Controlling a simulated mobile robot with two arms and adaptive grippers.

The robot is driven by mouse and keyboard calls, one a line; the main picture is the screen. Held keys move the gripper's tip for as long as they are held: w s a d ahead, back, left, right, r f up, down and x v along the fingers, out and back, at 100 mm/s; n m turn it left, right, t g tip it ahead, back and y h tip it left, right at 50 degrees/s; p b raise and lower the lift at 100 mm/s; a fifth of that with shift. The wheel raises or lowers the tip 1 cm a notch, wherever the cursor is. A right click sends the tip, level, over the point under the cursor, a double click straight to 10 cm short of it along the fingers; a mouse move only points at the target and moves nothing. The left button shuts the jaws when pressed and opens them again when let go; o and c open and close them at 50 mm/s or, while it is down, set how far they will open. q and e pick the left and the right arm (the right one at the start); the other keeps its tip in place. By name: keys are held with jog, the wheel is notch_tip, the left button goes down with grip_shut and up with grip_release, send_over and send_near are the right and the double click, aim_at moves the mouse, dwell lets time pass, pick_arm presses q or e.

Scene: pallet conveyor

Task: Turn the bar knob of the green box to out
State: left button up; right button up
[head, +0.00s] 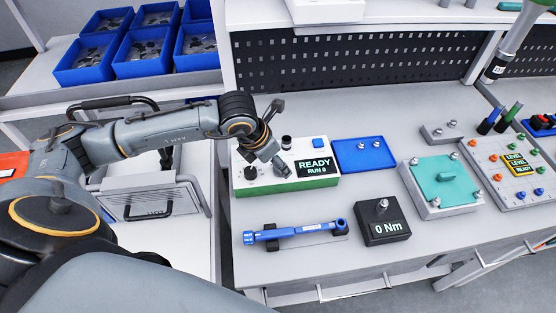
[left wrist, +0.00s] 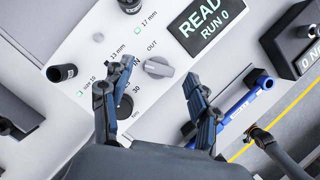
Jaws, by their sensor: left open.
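The green box (head: 290,186) stands on the bench, with a white top, a green lower edge and a screen reading "READY RUN 0". In the left wrist view its white top (left wrist: 165,108) carries the grey bar knob (left wrist: 158,68), near an "OUT" label; another label beside it is partly hidden by a finger. Which mark the bar points at is hard to tell.
A black dial (left wrist: 106,116) and a black socket (left wrist: 62,72) are on the box top. A blue torque wrench (head: 295,231) and a "0 Nm" block (head: 383,227) lie in front. A blue tray (head: 362,160) and a teal-topped fixture (head: 441,190) are to the right.

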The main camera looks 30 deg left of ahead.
pick_arm(q)
jog(key=shift+x, duration=1.1)
jog(key=c, duration=1.2)
jog(key=shift+o, duration=0.2)
jog(key=shift+f+m+b, duration=0.1)
jog(key=shift+m+b, duration=0.2)
jog(key=shift+b, duration=0.2)
jog(key=m+h+b, duration=0.1)
jog(key=m+b, duration=0.2)
jog(key=b, duration=0.1)
jog(key=m+g+h+b, duration=0.1)
jog(key=m+b, duration=0.2)
jog(key=shift+w+f+g+b, duration=0.1)
jog(key=shift+w+g+b, duration=0.05)
jog(key=shift+g+b, duration=0.2)
jog(key=m+b, duration=0.2)
jog(key=shift+m+g+h, duration=0.3)
jog(key=shift+m+g, duration=0.05)
jog(key=shift+m, duration=0.05)
jog(key=shift+a+m+g+b, duration=0.1)
jog(key=shift+m+g+b, duration=0.55)
jog(key=shift+m, duration=0.55)
jog(key=shift+r, duration=0.2)
